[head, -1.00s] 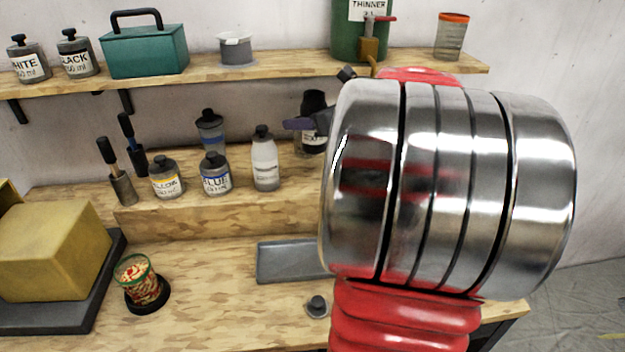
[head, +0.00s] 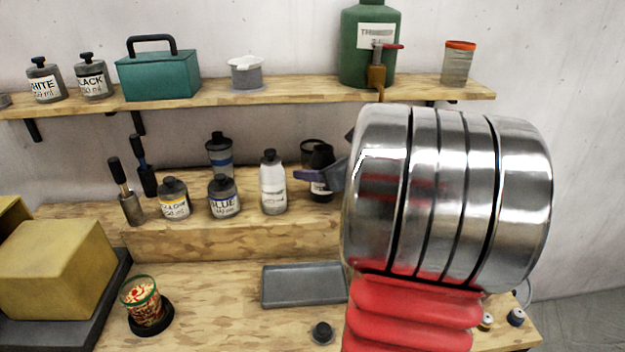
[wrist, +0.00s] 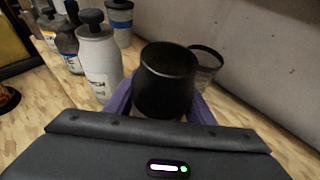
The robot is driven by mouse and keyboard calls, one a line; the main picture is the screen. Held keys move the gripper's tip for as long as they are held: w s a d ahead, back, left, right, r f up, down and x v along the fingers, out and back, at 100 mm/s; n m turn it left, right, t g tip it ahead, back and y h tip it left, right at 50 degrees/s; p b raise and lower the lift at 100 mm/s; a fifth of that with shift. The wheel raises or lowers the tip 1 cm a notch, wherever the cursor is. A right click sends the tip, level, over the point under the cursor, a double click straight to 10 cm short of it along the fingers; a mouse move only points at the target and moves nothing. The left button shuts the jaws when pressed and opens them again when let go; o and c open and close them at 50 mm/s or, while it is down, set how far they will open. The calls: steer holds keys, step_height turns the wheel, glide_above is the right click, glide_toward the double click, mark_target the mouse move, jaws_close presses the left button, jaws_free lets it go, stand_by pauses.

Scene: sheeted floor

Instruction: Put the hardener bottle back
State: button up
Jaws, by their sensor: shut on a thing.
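The bottle is about upright at the raised step, right of a white bottle (head: 272,185). I cannot tell if its base touches the wood.
A clear cup (wrist: 206,64) stands close behind the held bottle. Yellow (head: 174,200) and blue (head: 223,198) paint bottles stand left on the step (head: 180,243). A grey tray (head: 300,302) and a dark cap (head: 322,332) lie below. The upper shelf (head: 290,93) overhangs.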

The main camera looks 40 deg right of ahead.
steer(key=shift+f, duration=1.3)
steer(key=o, duration=1.4)
steer(key=shift+f, duration=0.1)
steer(key=shift+s+r, duration=0.25)
steer(key=shift+s, duration=0.15)
steer(key=v, duration=1.1)
steer(key=shift+s, duration=0.1)
